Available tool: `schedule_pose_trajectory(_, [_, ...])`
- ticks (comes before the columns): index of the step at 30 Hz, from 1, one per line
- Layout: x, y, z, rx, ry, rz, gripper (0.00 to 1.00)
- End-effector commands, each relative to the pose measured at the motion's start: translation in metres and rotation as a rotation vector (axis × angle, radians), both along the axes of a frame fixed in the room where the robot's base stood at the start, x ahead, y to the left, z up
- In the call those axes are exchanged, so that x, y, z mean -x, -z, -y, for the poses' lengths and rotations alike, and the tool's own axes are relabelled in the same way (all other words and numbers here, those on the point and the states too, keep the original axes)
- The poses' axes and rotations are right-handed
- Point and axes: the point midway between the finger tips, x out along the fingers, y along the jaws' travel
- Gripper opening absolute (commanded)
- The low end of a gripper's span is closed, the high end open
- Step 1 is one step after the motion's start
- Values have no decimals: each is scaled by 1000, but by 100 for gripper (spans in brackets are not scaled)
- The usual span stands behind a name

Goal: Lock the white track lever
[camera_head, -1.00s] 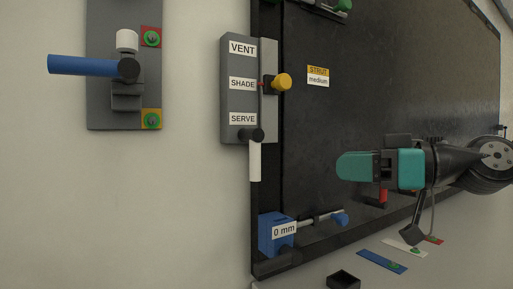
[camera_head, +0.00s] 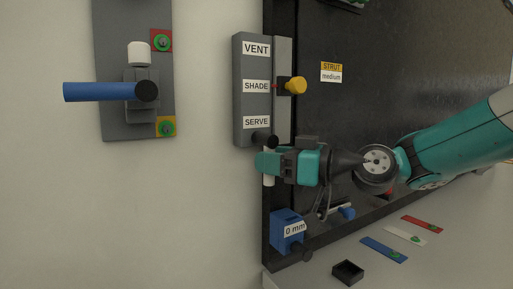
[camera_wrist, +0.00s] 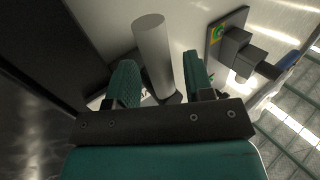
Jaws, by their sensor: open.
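The white lever (camera_head: 268,181) hangs down from a black pivot (camera_head: 265,139) beside the SERVE label, on a grey panel (camera_head: 250,65) marked VENT, SHADE and SERVE. My gripper (camera_head: 261,162) is at the lever in the head view and covers its middle; only the lower end shows. In the wrist view the lever (camera_wrist: 153,48) stands as a pale cylinder between my two green fingers (camera_wrist: 160,72). The fingers are open, with a gap visible toward the right finger. Contact with the left finger is hard to tell. A yellow knob (camera_head: 297,85) sits beside SHADE.
To the left is a grey plate (camera_head: 108,115) with a blue handle (camera_head: 100,92) and a white knob (camera_head: 138,53). Below my gripper are a blue 0 mm box (camera_head: 286,232) and a black tray (camera_head: 348,271). A dark panel (camera_head: 400,50) lies behind my arm.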

Motion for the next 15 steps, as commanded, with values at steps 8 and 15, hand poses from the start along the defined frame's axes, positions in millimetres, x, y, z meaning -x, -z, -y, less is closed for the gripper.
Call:
schedule_pose_trajectory(8, [-1,1,-4,-1,1,0,48])
schedule_pose_trajectory(15, [-1,1,-4,0,1,0,13])
